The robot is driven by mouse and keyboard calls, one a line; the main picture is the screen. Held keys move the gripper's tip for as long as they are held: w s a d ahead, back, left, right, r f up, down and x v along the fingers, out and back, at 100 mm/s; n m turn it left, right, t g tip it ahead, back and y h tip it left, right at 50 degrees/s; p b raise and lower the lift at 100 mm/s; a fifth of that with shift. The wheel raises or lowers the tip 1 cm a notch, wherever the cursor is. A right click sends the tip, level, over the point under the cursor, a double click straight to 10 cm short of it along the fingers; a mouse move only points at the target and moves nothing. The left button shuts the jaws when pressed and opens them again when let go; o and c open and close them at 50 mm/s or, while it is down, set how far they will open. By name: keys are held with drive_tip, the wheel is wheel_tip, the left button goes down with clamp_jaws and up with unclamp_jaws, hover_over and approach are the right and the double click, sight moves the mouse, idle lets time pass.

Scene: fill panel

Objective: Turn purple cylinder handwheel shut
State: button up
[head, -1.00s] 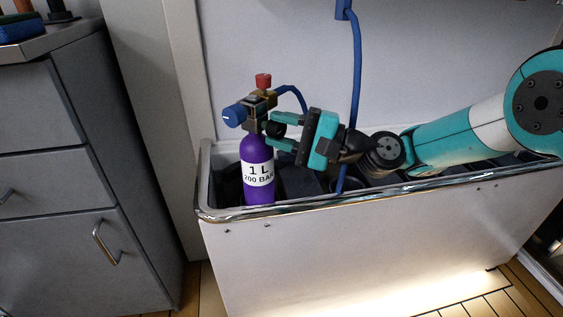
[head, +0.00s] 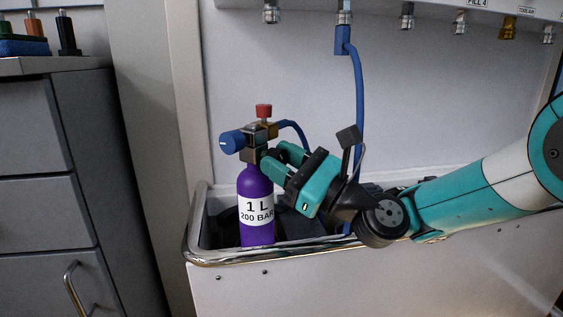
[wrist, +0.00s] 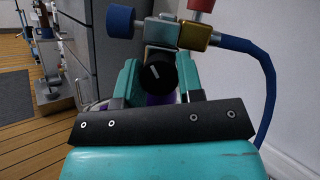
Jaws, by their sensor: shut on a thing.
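The purple cylinder (head: 256,188) stands upright in the trough, labelled "1 L 200 BAR". Its black handwheel (wrist: 157,73), with a white mark on its face, sits between my fingers in the wrist view. In the head view the fingers mostly hide it. My gripper (head: 276,158) comes from the right, rolled at a tilt, and is shut on the black handwheel. A blue knob (head: 232,142) on the left of the valve block and a red knob (head: 264,111) on top also show in the wrist view, the blue one (wrist: 120,21) at upper left.
A blue hose (head: 296,129) runs from the valve fitting, close to my gripper. Another blue hose (head: 358,95) hangs from the panel behind my wrist. The metal trough rim (head: 215,257) lies below my arm. A grey drawer cabinet (head: 40,170) stands at left.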

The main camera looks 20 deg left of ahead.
drive_tip(key=m+t+p, duration=0.1)
drive_tip(key=m, duration=0.1)
drive_tip(key=m+t+p, duration=0.1)
drive_tip(key=m, duration=0.2)
drive_tip(key=shift+r+t+h, duration=0.1)
drive_tip(key=shift+t+h, duration=0.2)
drive_tip(key=shift+t, duration=0.1)
drive_tip(key=shift+s+m+t+h+p, duration=0.15)
drive_tip(key=shift+m+t+p, duration=0.4)
drive_tip(key=shift+m, duration=0.65)
drive_tip(key=shift+w+m+t+h+p, duration=0.1)
drive_tip(key=shift+m+t+h+p, duration=0.3)
drive_tip(key=shift+m, duration=0.8)
drive_tip(key=shift+m+t, duration=0.25)
drive_tip(key=shift+m, duration=0.05)
drive_tip(key=o, duration=0.9)
drive_tip(key=shift+f, duration=0.25)
